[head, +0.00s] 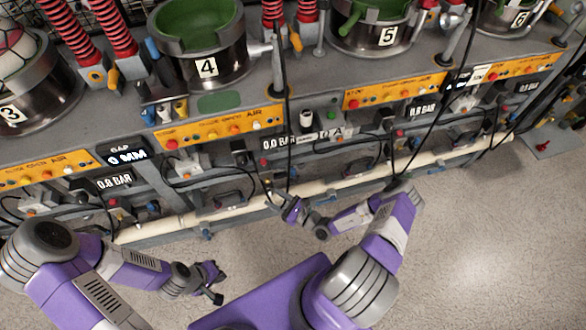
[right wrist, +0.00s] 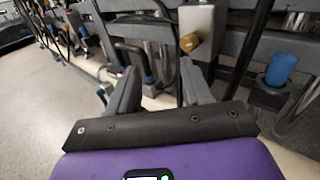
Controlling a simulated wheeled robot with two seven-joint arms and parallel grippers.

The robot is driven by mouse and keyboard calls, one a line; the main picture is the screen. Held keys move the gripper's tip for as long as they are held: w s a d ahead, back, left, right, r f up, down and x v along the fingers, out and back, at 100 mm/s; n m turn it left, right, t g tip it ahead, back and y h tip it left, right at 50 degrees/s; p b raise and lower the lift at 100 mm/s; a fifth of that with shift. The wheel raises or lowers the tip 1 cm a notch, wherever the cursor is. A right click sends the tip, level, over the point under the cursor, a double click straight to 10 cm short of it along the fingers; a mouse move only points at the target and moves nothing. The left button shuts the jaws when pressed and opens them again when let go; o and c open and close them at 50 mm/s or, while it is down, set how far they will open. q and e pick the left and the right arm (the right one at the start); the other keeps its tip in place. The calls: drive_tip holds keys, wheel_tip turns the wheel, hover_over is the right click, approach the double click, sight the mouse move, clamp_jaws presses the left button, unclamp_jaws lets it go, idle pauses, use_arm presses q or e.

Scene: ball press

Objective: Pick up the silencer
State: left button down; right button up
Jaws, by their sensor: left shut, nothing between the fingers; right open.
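I cannot tell for certain which part is the silencer. In the right wrist view a small brass-coloured fitting (right wrist: 189,43) sits on a pale grey block (right wrist: 203,27), just beyond the right fingertip. A blue cylindrical part (right wrist: 281,69) stands further right on a dark mount. My right gripper (right wrist: 158,76) is open and empty, its fingers pointing at the machine's lower frame. In the head view my right gripper (head: 290,209) is in front of the lower pipe. My left gripper (head: 214,284) is shut and empty above the floor, away from the machine.
The ball press machine with numbered pots, such as pot 4 (head: 207,67), fills the back. A long cream pipe (head: 345,187) runs along its lower front. Black cables (head: 288,130) hang near my right gripper. The grey floor (head: 480,260) at the right is clear.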

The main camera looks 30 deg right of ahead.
sight(294, 173)
drive_tip(key=d+f+m+t+h, duration=0.1)
drive_tip(key=d+m+t+h, duration=0.1)
drive_tip(key=d+m+h, duration=0.7)
drive_tip(key=w+n, duration=0.1)
drive_tip(key=w, duration=0.1)
drive_tip(key=w+d+n+b, duration=0.1)
drive_tip(key=w, duration=0.2)
drive_tip(key=w+d, duration=0.1)
drive_tip(key=w, duration=0.1)
drive_tip(key=shift+w+d+f+n+b, duration=0.1)
drive_tip(key=shift+w+d+n+b, duration=0.05)
drive_tip(key=shift+w+n+b, duration=0.25)
clamp_jaws()
